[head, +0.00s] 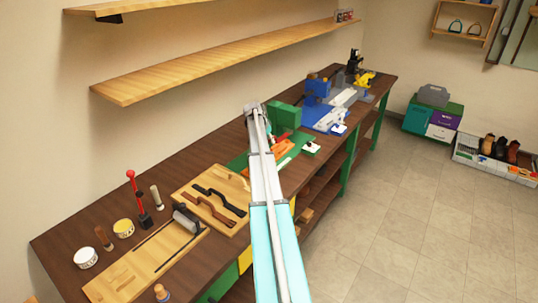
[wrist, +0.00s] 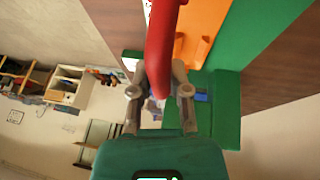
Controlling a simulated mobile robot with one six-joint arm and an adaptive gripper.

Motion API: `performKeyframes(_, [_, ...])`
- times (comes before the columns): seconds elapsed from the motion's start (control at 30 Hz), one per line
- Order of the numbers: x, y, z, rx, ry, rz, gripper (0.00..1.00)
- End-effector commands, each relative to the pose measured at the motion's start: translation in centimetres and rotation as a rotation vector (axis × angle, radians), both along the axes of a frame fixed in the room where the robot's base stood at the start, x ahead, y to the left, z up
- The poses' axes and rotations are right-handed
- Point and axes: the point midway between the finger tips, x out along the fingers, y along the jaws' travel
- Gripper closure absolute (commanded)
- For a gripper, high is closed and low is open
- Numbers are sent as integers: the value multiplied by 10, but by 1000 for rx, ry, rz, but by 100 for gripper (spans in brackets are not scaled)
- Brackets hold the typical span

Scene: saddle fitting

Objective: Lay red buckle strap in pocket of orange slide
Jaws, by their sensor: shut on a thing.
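The red buckle strap (wrist: 163,40) stands between the two fingers of my gripper (wrist: 160,90) in the wrist view. The fingers are shut on it near its lower end, and its other end runs out of the top of the picture. The orange slide (wrist: 203,25) lies behind and to the right of the strap, on a green plate (wrist: 235,40). In the head view the orange slide (head: 284,147) shows just right of my arm, on the workbench. I cannot tell whether the strap touches the slide.
A green block (head: 286,116) stands behind the slide on the dark workbench (head: 85,225). A blue fixture (head: 322,115) is farther along. A wooden board (head: 185,198) with dark and brown straps lies nearer. Shelves (head: 220,58) hang above the bench.

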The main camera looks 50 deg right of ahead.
Motion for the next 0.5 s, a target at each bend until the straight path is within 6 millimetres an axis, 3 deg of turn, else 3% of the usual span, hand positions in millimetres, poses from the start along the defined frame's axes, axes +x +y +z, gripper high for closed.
performKeyframes(0.1, [8, -8, -17, 0, 0, 0, 100])
performKeyframes(0.5, [27, -27, -48, 0, 0, 0, 100])
